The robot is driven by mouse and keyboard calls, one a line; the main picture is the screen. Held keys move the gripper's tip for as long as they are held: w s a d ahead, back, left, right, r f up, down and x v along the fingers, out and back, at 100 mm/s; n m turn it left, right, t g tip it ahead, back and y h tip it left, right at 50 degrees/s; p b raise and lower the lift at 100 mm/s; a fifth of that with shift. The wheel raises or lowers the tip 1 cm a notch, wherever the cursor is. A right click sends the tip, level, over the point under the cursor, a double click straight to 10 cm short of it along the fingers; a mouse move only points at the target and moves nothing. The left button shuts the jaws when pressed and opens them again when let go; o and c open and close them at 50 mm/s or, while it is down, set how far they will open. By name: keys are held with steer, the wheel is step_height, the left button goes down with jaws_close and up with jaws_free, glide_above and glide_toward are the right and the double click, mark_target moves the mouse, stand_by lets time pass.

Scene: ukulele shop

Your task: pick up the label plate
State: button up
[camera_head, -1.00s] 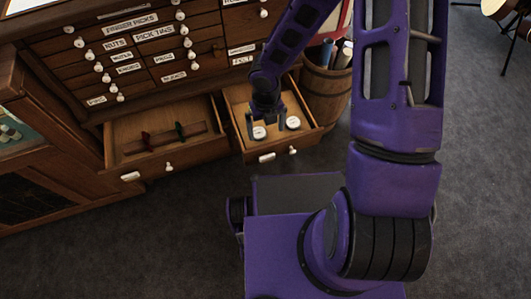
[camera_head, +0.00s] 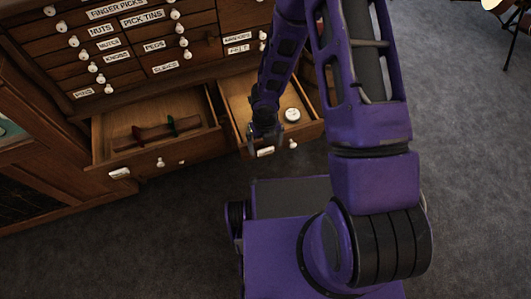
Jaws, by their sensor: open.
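A small white label plate (camera_head: 265,151) shows at the front of the open right-hand drawer (camera_head: 308,130). My gripper (camera_head: 264,147) is open, with its fingers down at that drawer's front edge, close around or just above this plate. I cannot tell whether they touch it. Another white label plate (camera_head: 119,173) is on the front of the open left-hand drawer (camera_head: 196,148), apart from my gripper. A round white-topped item (camera_head: 292,115) lies in the right drawer; my gripper and forearm hide part of that drawer.
White knobs (camera_head: 292,144) stick out from the drawer fronts. The cabinet (camera_head: 125,65) has rows of labelled, shut drawers above.

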steer(key=shift+f, duration=0.6)
steer(key=c, duration=1.3)
